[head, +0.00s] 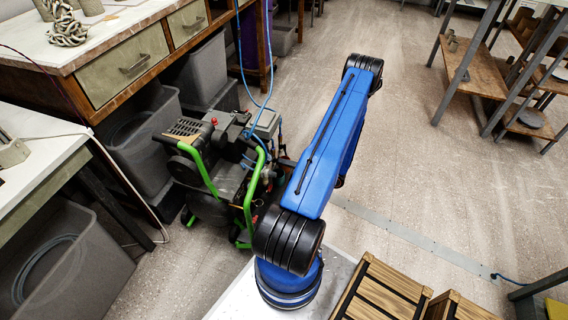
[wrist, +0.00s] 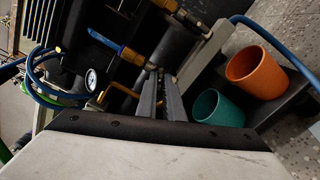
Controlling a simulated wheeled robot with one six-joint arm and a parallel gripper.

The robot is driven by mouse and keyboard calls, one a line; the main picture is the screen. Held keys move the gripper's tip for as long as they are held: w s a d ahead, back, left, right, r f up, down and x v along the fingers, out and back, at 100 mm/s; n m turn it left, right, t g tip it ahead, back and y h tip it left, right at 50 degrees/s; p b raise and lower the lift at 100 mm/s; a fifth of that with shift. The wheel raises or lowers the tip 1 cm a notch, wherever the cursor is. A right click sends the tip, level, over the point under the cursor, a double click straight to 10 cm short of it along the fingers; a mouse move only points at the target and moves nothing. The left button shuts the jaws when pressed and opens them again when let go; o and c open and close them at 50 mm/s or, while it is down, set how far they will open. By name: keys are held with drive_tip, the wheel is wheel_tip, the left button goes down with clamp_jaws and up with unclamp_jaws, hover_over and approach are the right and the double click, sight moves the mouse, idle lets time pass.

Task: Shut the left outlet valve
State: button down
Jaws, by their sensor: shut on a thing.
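The compressor (head: 212,150) with green handles stands on the floor left of my blue arm, which hides part of it. In the wrist view, the left outlet valve (wrist: 132,56) shows as a brass and blue fitting on a dark line. My gripper (wrist: 160,74) has its two dark fingers close together at the fitting's right end. It is shut on a thin part of the valve there, mostly hidden between the fingers. The handle's exact angle cannot be made out. A second brass fitting (wrist: 183,13) sits farther up and right. The head view does not show the fingers.
A pressure gauge (wrist: 92,80) and a bent yellow rod (wrist: 120,88) are left of the fingers. An orange cup (wrist: 257,72) and a teal cup (wrist: 217,108) stand to the right. A blue hose (wrist: 275,42) curves above them. Slatted wooden crates (head: 380,290) are near my base.

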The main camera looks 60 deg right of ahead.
drive_tip(key=m, duration=0.4)
drive_tip(key=shift+m, duration=0.3)
drive_tip(key=shift+d, duration=0.1)
idle(0.4)
drive_tip(key=c, duration=1.9)
unclamp_jaws()
drive_tip(key=shift+s, duration=0.15)
drive_tip(key=v, duration=1.7)
drive_tip(key=shift+s, duration=0.15)
